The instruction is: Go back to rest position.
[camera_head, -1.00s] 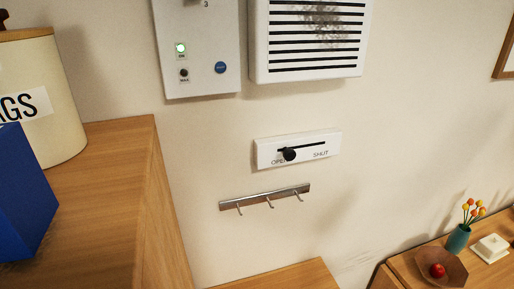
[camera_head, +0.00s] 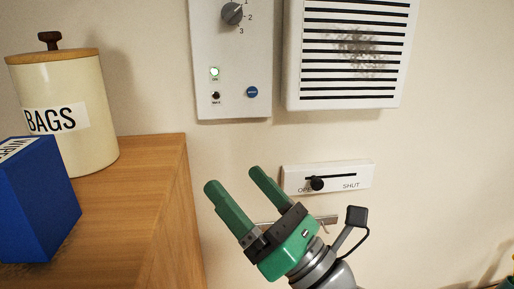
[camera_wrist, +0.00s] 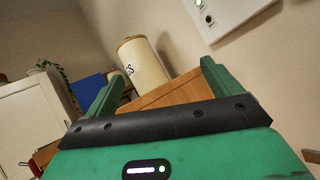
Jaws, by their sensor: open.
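My gripper (camera_head: 232,190) is green with a dark palm. In the head view it is raised in front of the wall, fingers apart and nothing between them. It hides most of the hook rail (camera_head: 326,220) on the wall. In the wrist view the open fingers of my gripper (camera_wrist: 155,82) point toward the wooden cabinet and the cream BAGS canister (camera_wrist: 143,62), with clear space between.
A white slider plate (camera_head: 350,176) reading SHUT is just right of my gripper. Above are a control panel (camera_head: 235,60) with a green light and a slatted vent (camera_head: 300,75). At left, the wooden cabinet (camera_head: 150,165) bears the canister (camera_head: 85,150) and a blue box (camera_head: 40,200).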

